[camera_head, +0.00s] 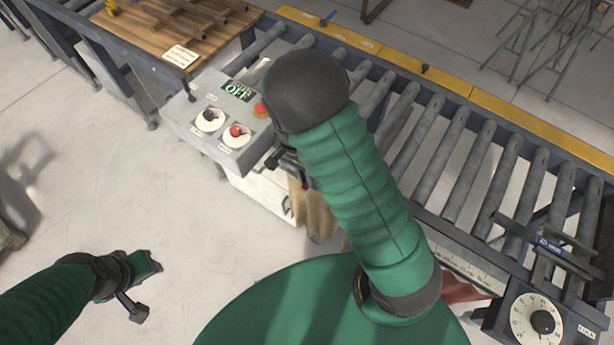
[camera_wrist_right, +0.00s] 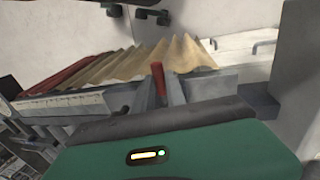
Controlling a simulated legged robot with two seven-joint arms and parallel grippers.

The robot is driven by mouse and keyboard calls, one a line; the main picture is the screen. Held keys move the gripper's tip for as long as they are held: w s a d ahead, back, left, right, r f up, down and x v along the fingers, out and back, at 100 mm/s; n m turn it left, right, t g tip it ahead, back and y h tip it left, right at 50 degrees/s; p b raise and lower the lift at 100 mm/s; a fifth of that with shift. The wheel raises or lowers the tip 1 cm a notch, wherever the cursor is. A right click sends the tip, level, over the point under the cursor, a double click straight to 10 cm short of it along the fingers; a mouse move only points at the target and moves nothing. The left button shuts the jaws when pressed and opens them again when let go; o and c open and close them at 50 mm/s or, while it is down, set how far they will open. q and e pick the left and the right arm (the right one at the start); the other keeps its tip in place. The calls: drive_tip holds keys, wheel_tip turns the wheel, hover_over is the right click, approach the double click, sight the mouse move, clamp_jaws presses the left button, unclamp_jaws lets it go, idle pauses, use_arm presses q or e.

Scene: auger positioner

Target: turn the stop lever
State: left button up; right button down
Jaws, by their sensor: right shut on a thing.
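My right arm reaches across the head view to the front edge of the grey control box (camera_head: 235,150). Its gripper (camera_head: 285,160) is dark and mostly hidden behind the arm. In the right wrist view, its fingers (camera_wrist_right: 162,92) are closed around a narrow red piece (camera_wrist_right: 157,76), which looks like a lever handle. Whether this is the stop lever cannot be made out, and the piece is hidden in the head view. My left gripper (camera_head: 138,290) hangs over bare floor at the lower left, away from everything; its finger opening is unclear.
The control box has a screen reading OFF (camera_head: 238,91), a red button (camera_head: 260,110) and two knobs. Tan cloth (camera_head: 312,210) hangs below it. A roller conveyor (camera_head: 440,150) runs right, with a dial (camera_head: 538,321) at lower right. A wooden table (camera_head: 170,35) stands upper left.

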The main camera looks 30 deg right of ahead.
drive_tip(key=shift+w+a+r, duration=0.1)
drive_tip(key=shift+w, duration=0.05)
idle(0.5)
drive_tip(key=w+m+p, duration=0.1)
drive_tip(key=m, duration=0.2)
drive_tip(key=w+m+y+p, duration=0.1)
drive_tip(key=w+m, duration=0.1)
drive_tip(key=m, duration=0.1)
drive_tip(key=w+m+p, duration=0.1)
drive_tip(key=w+m, duration=0.1)
drive_tip(key=m, duration=0.1)
drive_tip(key=shift+d+r+m+y, duration=0.1)
drive_tip(key=shift+d+m+y, duration=0.2)
drive_tip(key=shift+y, duration=0.1)
drive_tip(key=m, duration=0.1)
drive_tip(key=w+d+m+p, duration=0.1)
drive_tip(key=m, duration=0.1)
drive_tip(key=shift+w+d+m+y, duration=0.1)
drive_tip(key=shift+w+m+y, duration=0.2)
drive_tip(key=shift+w+d+m+t+p, duration=0.3)
drive_tip(key=shift+d+m, duration=0.3)
drive_tip(key=shift+m, duration=0.6)
drive_tip(key=shift+w+d+m+t+p, duration=0.2)
drive_tip(key=shift+w+d+m+t, duration=0.3)
drive_tip(key=shift+m, duration=0.7)
drive_tip(key=shift+s+d, duration=0.1)
drive_tip(key=c, duration=1.5)
unclamp_jaws()
drive_tip(key=shift+o, duration=0.7)
drive_tip(key=shift+s, duration=0.2)
